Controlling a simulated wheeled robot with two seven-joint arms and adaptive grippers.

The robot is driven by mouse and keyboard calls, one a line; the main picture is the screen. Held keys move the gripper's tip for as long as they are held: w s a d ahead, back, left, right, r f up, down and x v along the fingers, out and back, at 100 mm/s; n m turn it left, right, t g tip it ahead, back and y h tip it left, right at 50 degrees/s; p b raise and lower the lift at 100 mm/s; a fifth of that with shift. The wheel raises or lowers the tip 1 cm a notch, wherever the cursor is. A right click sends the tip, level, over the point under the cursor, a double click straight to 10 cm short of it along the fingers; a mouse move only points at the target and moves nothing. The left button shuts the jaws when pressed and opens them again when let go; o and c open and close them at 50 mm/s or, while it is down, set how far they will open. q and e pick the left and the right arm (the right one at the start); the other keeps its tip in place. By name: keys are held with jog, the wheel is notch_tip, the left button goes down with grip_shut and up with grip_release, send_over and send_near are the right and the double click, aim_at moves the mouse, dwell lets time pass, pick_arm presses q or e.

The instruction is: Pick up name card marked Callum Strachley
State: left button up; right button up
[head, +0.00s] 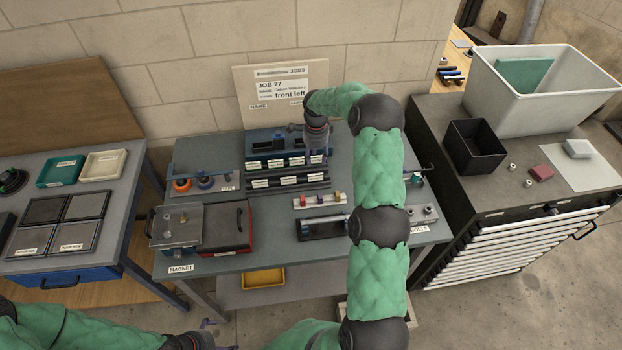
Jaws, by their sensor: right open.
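Several small white name cards (283,163) stand in rows in a dark stepped rack at the back of the middle bench. Their print is too small to read, so I cannot tell which one is marked Callum Strachley. A job board (280,92) behind them reads JOB 27, with a name line that looks like Callum Strachley, and front left. My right gripper (316,158) is open and points down at the right end of the rack, hiding part of it. My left gripper (222,335) is low at the bottom edge, away from the bench, its jaw state unclear.
A magnet fixture (178,228) and red box sit at the bench's front left. A white tray (320,200) with coloured pieces lies before the rack. My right arm covers the bench's right part. A drawer cabinet (490,190) stands right; a table with trays (103,165) stands left.

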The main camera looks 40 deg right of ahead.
aim_at(316, 175)
notch_tip(316, 175, down, 10)
jog(key=shift+s+f+p, duration=0.1)
jog(key=shift+f+p, duration=0.05)
jog(key=shift+p, duration=0.45)
grip_shut()
